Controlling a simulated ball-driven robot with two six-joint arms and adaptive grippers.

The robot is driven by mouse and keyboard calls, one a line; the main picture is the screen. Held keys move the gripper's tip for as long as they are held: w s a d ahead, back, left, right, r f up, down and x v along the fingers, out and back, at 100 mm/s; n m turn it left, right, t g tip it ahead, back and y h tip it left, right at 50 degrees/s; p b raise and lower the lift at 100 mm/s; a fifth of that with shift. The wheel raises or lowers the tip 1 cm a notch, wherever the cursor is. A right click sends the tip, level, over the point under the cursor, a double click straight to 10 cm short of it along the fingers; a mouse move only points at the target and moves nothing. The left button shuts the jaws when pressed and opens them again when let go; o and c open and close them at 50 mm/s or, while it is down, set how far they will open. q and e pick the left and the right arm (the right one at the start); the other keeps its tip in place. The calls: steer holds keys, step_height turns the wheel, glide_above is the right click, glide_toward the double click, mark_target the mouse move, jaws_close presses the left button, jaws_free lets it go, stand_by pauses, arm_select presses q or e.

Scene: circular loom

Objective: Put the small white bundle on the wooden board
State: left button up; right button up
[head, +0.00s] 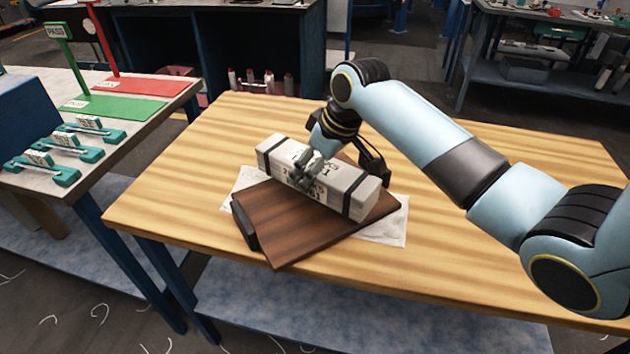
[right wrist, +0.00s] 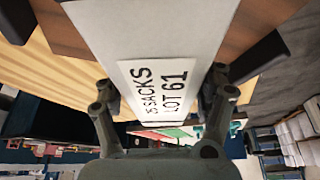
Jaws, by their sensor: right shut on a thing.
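The small white bundle (head: 347,186) is a long white block with dark bands near its ends and printed lettering. My right gripper (head: 309,166) is shut on its middle. In the right wrist view the bundle (right wrist: 150,40) sits between the two fingers (right wrist: 162,86), its label reading "SACKS LOT 61". The wooden board (head: 285,228) is dark brown with black end handles and lies askew on the table. The bundle is over the board's far part, lying across it; I cannot tell whether it touches the board. My left gripper is not in view.
A white sheet (head: 397,232) lies under the board on the light wooden table (head: 180,200). The table is otherwise clear. A side bench at left holds teal items (head: 40,172), a green mat (head: 110,107), a red mat (head: 140,86) and a PASS sign (head: 55,31).

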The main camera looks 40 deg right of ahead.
step_height(320, 180, down, 3)
steer(key=shift+f, duration=0.3)
steer(key=o, duration=1.7)
steer(key=shift+f, duration=0.1)
steer(key=v, duration=1.2)
steer(key=shift+s+p, duration=0.1)
steer(key=shift+p, duration=0.2)
